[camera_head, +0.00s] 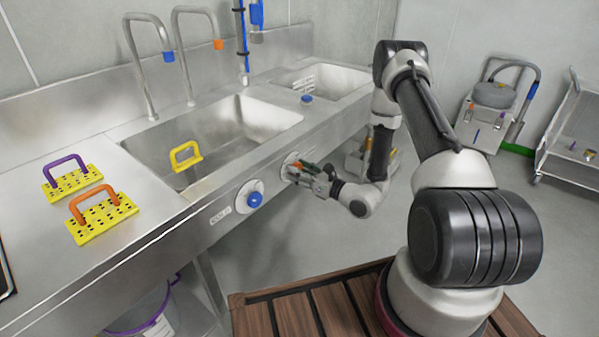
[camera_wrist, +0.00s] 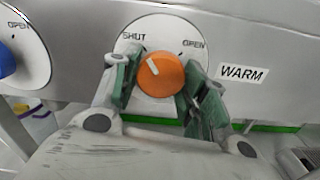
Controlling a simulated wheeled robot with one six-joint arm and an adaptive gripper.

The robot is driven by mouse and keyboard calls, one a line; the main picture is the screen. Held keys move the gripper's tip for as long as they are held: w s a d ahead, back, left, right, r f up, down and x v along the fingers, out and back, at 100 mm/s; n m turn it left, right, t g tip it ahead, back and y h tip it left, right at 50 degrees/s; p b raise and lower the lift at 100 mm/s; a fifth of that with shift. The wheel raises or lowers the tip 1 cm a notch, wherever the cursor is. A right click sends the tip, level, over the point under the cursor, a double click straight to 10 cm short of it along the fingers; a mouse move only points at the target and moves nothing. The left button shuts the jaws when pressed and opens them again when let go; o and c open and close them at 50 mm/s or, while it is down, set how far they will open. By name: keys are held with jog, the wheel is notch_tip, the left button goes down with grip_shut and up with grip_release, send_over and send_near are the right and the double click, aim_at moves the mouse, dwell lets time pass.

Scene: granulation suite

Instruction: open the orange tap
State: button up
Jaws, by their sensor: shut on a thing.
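The orange tap knob (camera_wrist: 160,75) sits on a round white dial plate (camera_wrist: 143,35) marked SHUT at upper left and OPEN at upper right, in the wrist view. Its white pointer line leans up and left, toward SHUT. My gripper (camera_wrist: 158,88) is shut on the knob, with a green-padded finger on each side. In the head view my gripper (camera_head: 312,176) is at the sink's front panel, and it hides most of the orange knob. An orange-tipped spout (camera_head: 218,45) stands over the sink.
A blue knob (camera_head: 255,199) is on the panel to the left, and it also shows in the wrist view (camera_wrist: 4,62). A WARM label (camera_wrist: 242,74) is right of the dial. A yellow-handled item (camera_head: 186,156) is in the sink basin. Two yellow perforated plates with handles lie on the counter (camera_head: 100,221).

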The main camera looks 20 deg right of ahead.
jog(key=shift+s+r+m, duration=0.1)
jog(key=shift+m, duration=7.9)
jog(key=o, duration=1)
jog(key=shift+o, duration=0.2)
jog(key=v, duration=1.2)
